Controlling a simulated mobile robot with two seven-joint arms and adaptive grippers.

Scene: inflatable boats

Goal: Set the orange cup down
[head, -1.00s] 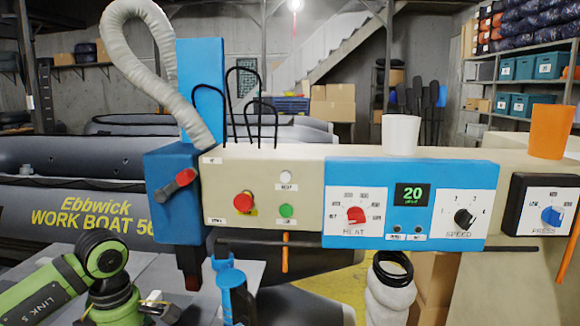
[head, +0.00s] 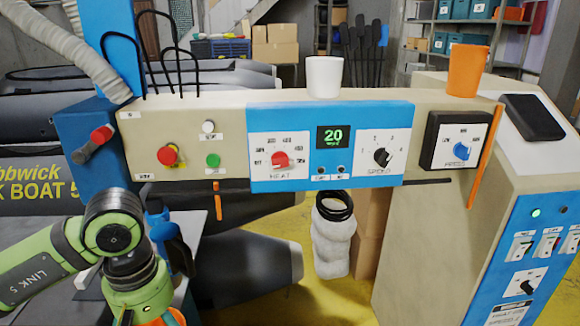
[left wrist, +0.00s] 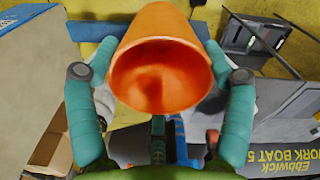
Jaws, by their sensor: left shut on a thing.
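An orange cup (left wrist: 163,28) is between the teal fingers of my left gripper (left wrist: 158,62) in the left wrist view, its open mouth facing the camera. The fingers are shut on its sides. In the head view my left arm comes in at lower left, and a bit of orange (head: 165,318) shows below its wrist at the bottom edge; the fingers are out of frame there. Another orange cup (head: 468,70) stands upright on top of the beige machine (head: 225,110), right of a white cup (head: 324,77). My right gripper is not in view.
The machine's blue panel (head: 330,182) carries dials and a display reading 20. A black box (head: 533,117) lies on the sloped cabinet at right. The machine top between the white and orange cups is clear. Grey boats and a yellow floor (head: 275,300) lie behind and below.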

